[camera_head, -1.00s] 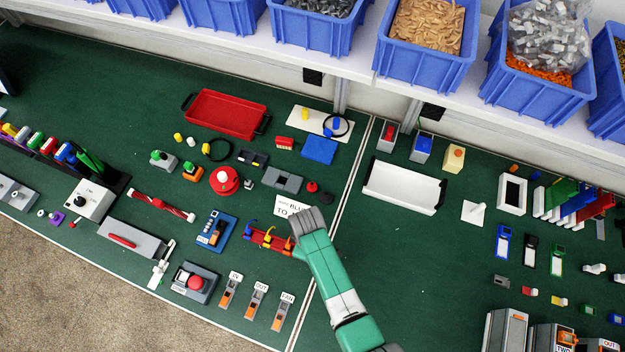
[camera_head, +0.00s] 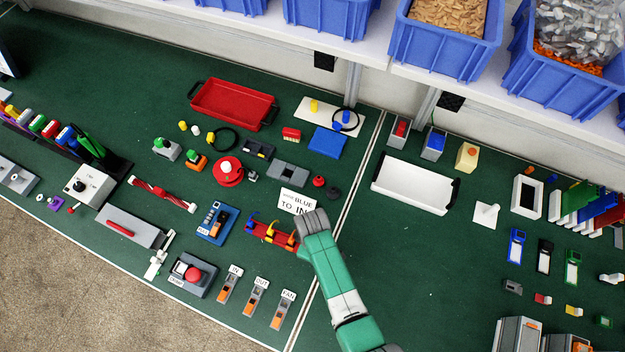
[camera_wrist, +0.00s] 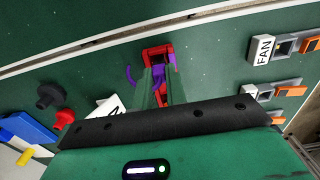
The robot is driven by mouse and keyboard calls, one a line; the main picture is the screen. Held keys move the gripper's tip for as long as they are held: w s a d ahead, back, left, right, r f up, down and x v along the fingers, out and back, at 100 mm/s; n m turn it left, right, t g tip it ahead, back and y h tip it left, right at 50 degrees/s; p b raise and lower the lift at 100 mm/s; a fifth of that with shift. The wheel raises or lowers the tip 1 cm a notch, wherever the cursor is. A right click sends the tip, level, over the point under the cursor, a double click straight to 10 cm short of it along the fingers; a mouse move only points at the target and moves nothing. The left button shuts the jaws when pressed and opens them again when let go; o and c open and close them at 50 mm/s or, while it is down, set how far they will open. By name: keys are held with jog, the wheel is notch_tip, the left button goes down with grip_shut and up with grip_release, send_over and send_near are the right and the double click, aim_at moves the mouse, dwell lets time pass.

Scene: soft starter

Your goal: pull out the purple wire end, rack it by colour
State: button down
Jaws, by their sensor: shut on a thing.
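A red rack (camera_head: 268,236) with blue and yellow-orange wire pieces lies on the green bench, left of my gripper in the head view. My gripper (camera_head: 301,243) is low at the rack's right end. In the wrist view, the red rack (camera_wrist: 155,51) shows just beyond the fingers of my gripper (camera_wrist: 161,88). A purple wire end (camera_wrist: 172,62) shows at the fingertips, and my gripper is shut on it. A curved purple piece (camera_wrist: 129,76) stands out to the left there. The fingers partly hide the wire, so I cannot tell whether it is still seated.
A white card (camera_head: 297,201) reading "BLUE TO IN" lies just behind my gripper. A blue switch block (camera_head: 217,223) and labelled orange switches (camera_head: 256,290) stand left and in front. A white tray (camera_head: 412,188) lies at right.

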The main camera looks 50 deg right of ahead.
jog(key=c, duration=1.3)
grip_release()
jog(key=shift+c, duration=0.2)
jog(key=shift+r, duration=0.1)
notch_tip(320, 180, up, 8)
jog(key=shift+f+p, duration=0.15)
jog(key=shift+p, duration=0.3)
